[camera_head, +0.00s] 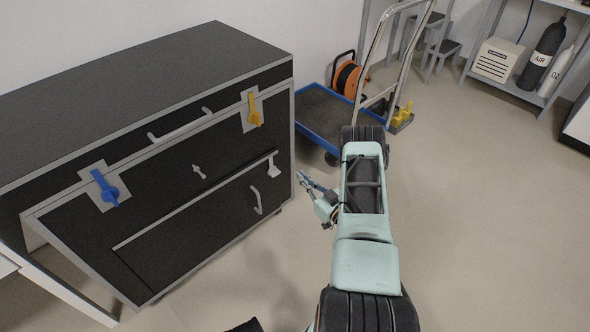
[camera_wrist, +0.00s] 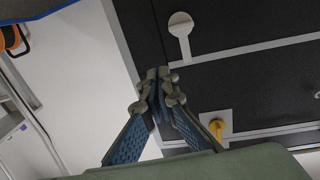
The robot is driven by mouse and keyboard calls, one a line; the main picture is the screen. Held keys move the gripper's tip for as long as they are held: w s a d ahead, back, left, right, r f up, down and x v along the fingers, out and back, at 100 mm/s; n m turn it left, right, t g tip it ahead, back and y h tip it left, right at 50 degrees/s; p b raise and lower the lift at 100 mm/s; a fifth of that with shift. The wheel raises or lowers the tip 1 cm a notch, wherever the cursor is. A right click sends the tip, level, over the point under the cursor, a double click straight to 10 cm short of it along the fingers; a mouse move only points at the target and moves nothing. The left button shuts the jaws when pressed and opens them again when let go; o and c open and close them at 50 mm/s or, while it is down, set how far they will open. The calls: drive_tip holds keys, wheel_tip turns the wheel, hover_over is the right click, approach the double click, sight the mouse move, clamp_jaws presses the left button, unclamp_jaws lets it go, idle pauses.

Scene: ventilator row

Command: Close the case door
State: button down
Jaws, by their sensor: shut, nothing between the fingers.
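A black case (camera_head: 150,75) with grey metal edges stands at the left. Its front door panel (camera_head: 165,225) slants outward at the bottom left, with a pale gap behind its left edge. The panel carries a blue latch (camera_head: 106,190), a yellow latch (camera_head: 254,112) and a grey lever (camera_head: 272,165). The yellow latch (camera_wrist: 217,128) and grey lever (camera_wrist: 180,24) also show in the wrist view. My gripper (camera_head: 302,177) is just right of the panel's right edge. In the wrist view my gripper (camera_wrist: 160,75) is shut and empty near that edge; whether it touches is unclear.
A blue-edged trolley (camera_head: 318,115) with an orange cable reel (camera_head: 350,78) stands behind my arm. A shelf with gas cylinders (camera_head: 543,52) and a beige box (camera_head: 496,60) is at the back right. The floor (camera_head: 480,220) at right is clear.

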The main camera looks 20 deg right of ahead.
drive_tip(key=s+d, duration=0.1)
drive_tip(key=s, duration=0.3)
drive_tip(key=g+h+p, duration=0.2)
drive_tip(key=g+p, duration=0.6)
drive_tip(key=g, duration=0.2)
approach(265, 164)
drive_tip(key=d+f, duration=0.2)
drive_tip(key=d, duration=0.2)
drive_tip(key=s+a+r+n+g+p, duration=0.1)
drive_tip(key=s+a+r+g+p, duration=0.1)
drive_tip(key=s+a+r+g, duration=0.3)
drive_tip(key=shift+t, duration=0.8)
drive_tip(key=shift+w+a+f+b, duration=0.2)
drive_tip(key=shift+w+f+b, duration=0.7)
drive_tip(key=shift+w+f, duration=1.2)
drive_tip(key=shift+w+a+f+b, duration=0.2)
drive_tip(key=shift+w+f+b, duration=0.65)
drive_tip(key=shift+w+f, duration=1.2)
